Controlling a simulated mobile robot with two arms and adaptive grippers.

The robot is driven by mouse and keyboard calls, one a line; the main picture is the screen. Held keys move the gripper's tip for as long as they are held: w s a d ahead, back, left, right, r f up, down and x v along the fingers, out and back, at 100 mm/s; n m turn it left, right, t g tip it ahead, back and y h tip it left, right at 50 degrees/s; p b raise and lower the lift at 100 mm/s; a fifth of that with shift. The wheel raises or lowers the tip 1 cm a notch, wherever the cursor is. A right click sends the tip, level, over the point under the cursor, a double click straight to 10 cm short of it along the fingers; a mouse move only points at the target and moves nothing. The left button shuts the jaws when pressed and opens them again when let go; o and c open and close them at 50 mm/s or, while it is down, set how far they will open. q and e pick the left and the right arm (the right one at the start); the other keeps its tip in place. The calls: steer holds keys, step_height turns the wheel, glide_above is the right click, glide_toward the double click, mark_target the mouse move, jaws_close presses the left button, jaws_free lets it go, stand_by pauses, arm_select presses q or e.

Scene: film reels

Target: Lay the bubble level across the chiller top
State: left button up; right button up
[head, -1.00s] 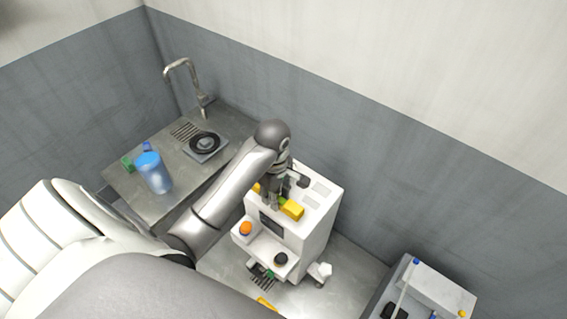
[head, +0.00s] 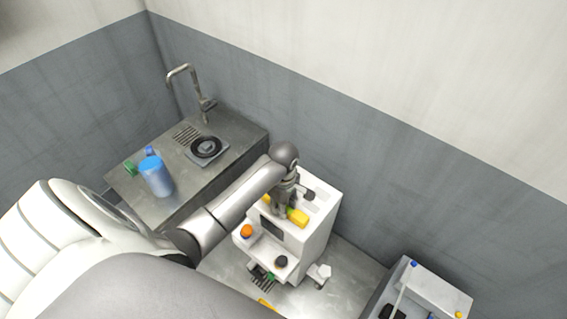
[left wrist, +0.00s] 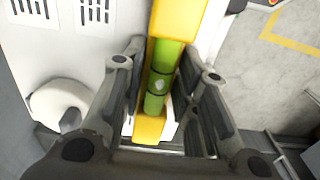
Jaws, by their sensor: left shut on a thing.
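The bubble level is yellow with a green vial. In the head view the yellow end of the bubble level (head: 298,216) shows at the chiller top, partly hidden by my left gripper (head: 283,211). In the left wrist view the bubble level (left wrist: 160,90) runs lengthwise between the fingers of my left gripper (left wrist: 167,95), which is shut on it at the green vial. I cannot tell whether the level touches the top. My right gripper is not in view.
A steel bench (head: 225,165) on the left holds a blue-lidded container (head: 155,177), a black reel on a plate (head: 205,147) and a tap (head: 203,95). Another unit (head: 437,289) stands at lower right.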

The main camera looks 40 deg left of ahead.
arm_select(q)
steer(key=o, duration=1.1)
steer(key=shift+f, duration=0.1)
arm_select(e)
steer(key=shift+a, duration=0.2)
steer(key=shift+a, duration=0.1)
arm_select(q)
step_height(320, 180, up, 7)
steer(key=shift+w+b, duration=0.1)
steer(key=shift+b, duration=0.8)
steer(key=shift+r+p, duration=0.9)
steer(key=shift+r, duration=1.75)
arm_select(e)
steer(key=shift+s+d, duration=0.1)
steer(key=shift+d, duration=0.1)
